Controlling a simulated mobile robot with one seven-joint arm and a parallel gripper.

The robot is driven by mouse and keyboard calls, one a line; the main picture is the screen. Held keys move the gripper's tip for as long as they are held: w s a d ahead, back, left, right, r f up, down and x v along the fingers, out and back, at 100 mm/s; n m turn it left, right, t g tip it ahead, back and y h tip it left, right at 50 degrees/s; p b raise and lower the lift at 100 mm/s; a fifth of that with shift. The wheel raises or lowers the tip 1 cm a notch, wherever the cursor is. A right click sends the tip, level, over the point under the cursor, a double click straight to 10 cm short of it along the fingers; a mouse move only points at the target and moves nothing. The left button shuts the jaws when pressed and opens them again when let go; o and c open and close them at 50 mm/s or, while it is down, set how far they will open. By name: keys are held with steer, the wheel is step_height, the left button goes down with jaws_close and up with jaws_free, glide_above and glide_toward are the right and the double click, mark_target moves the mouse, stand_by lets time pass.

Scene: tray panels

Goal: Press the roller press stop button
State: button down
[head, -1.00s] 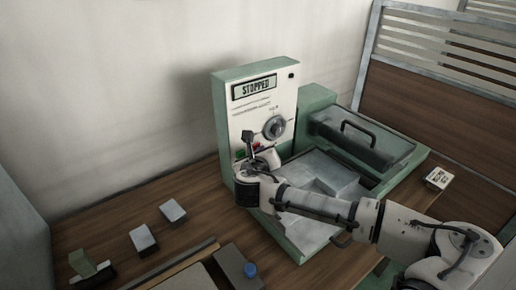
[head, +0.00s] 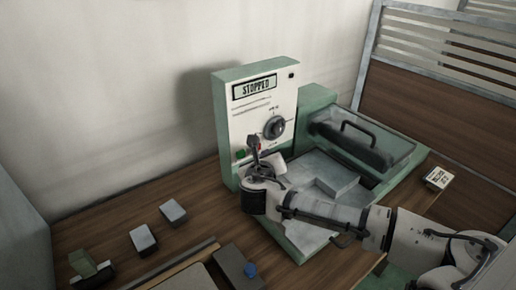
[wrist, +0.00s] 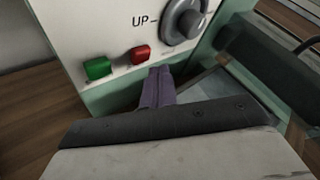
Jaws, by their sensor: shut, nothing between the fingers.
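The roller press has a pale control panel (head: 262,104) with a green frame, and its display (head: 254,87) reads STOPPED. In the wrist view the red button (wrist: 141,54) sits on the panel to the right of the green button (wrist: 97,68). My gripper (wrist: 160,72) is shut and empty. Its fingertips show just below and right of the red button, a little apart from it as far as I can tell. In the head view my gripper stands in front of the panel and largely hides the red button; the green button (head: 240,154) shows at its left.
A grey knob (wrist: 187,20) marked UP sits up and right of the red button. The press bed and a clear cover with a black handle (head: 358,128) lie to the right. Small blocks (head: 173,212) and a blue-knobbed box (head: 238,268) stand on the table at front left.

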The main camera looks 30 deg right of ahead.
steer(key=shift+s+d, duration=0.2)
steer(key=shift+s, duration=0.95)
steer(key=shift+s+d, duration=0.15)
steer(key=shift+s, duration=1)
